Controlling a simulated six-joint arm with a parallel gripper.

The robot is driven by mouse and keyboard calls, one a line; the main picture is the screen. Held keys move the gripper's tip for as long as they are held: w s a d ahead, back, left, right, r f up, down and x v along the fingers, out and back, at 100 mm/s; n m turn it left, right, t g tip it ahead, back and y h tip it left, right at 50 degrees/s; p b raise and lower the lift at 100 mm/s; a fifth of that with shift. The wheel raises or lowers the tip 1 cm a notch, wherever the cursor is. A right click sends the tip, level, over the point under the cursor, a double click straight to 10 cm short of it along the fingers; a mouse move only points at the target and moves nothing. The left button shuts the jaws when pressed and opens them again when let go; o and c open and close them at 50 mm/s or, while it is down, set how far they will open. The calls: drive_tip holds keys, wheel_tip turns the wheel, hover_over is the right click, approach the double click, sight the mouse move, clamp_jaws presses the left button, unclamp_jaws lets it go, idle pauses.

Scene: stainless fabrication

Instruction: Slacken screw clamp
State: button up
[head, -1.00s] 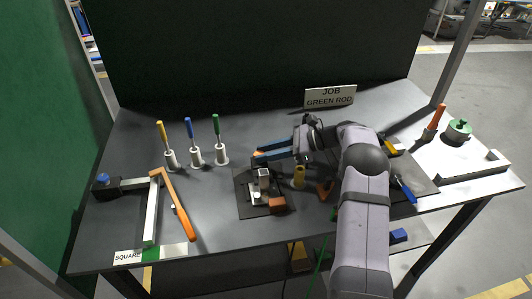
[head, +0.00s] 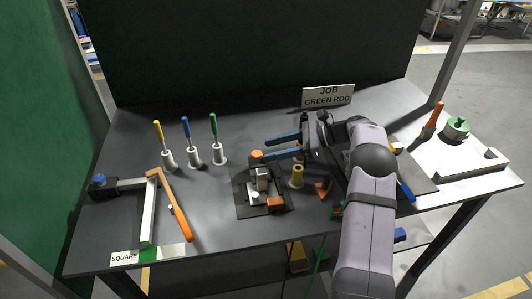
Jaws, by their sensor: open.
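What looks like the screw clamp (head: 262,181) is a small grey metal fixture on a dark base plate (head: 243,206) near the table's middle. An orange knob (head: 256,155) sits at its top, and an orange block (head: 275,204) lies at the plate's front right. My gripper (head: 267,149) has two blue fingers pointing left, spread apart and empty. The fingertips are just right of the orange knob in the picture; whether the lower one touches it I cannot tell. The arm comes in from the right.
Rods with yellow, blue and green handles (head: 187,133) stand in white holders behind left. A square (head: 149,212) and an orange-handled tool (head: 178,215) lie left. A yellow cylinder (head: 296,177) stands right of the clamp.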

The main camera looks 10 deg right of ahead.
drive_tip(key=shift+b+v, duration=0.35)
drive_tip(key=shift+v, duration=1.55)
drive_tip(key=shift+a+r, duration=0.1)
drive_tip(key=s+a+r+t, duration=0.1)
drive_tip(key=s+a+r, duration=0.15)
drive_tip(key=r, duration=0.35)
drive_tip(key=s+a+r+t, duration=0.1)
drive_tip(key=s+a+r, duration=0.15)
drive_tip(key=r, duration=0.35)
wheel_tip(320, 180, down, 12)
drive_tip(key=d+m+t+h, duration=0.2)
drive_tip(key=m+t+h, duration=0.2)
drive_tip(key=m, duration=0.3)
drive_tip(key=shift+d+t+h+b, duration=0.2)
drive_tip(key=shift+t+h+b, duration=0.1)
drive_tip(key=shift+t+h, duration=0.15)
drive_tip(key=shift+f, duration=0.15)
